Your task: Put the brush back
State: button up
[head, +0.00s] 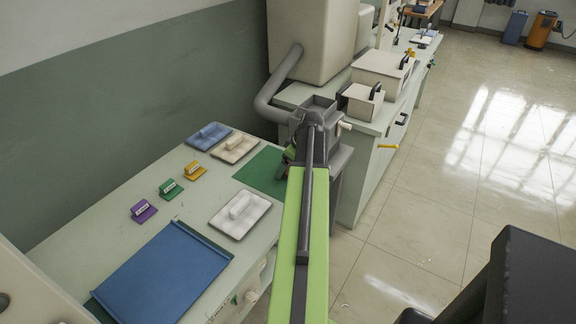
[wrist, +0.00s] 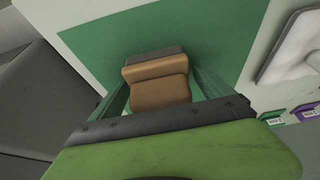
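A brown, block-shaped brush (wrist: 160,88) with a dark grey strip along its far side shows in the wrist view. My gripper (wrist: 162,78) has a green finger close along each side of it and appears shut on it. The brush lies square to the gripper, over a green mat (wrist: 105,40). In the head view my gripper (head: 291,153) is at the right edge of the green mat (head: 262,172) on the pale bench. The brush is hidden there behind the arm. I cannot tell whether it touches the mat.
Purple (head: 143,211), green (head: 170,189) and yellow (head: 195,171) labelled pieces stand on the bench behind a large blue tray (head: 165,275). A cabinet with boxes (head: 384,68) stands beyond. Floor at right is open.

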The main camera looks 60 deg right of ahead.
jog(key=shift+r, duration=0.1)
jog(key=shift+r+p, duration=0.25)
jog(key=shift+p, duration=0.1)
jog(key=p+v, duration=1)
jog(key=v, duration=0.1)
jog(key=shift+s+r+p, duration=0.2)
jog(key=shift+r+p, duration=0.1)
jog(key=shift+p, duration=0.05)
jog(key=shift+w, duration=0.1)
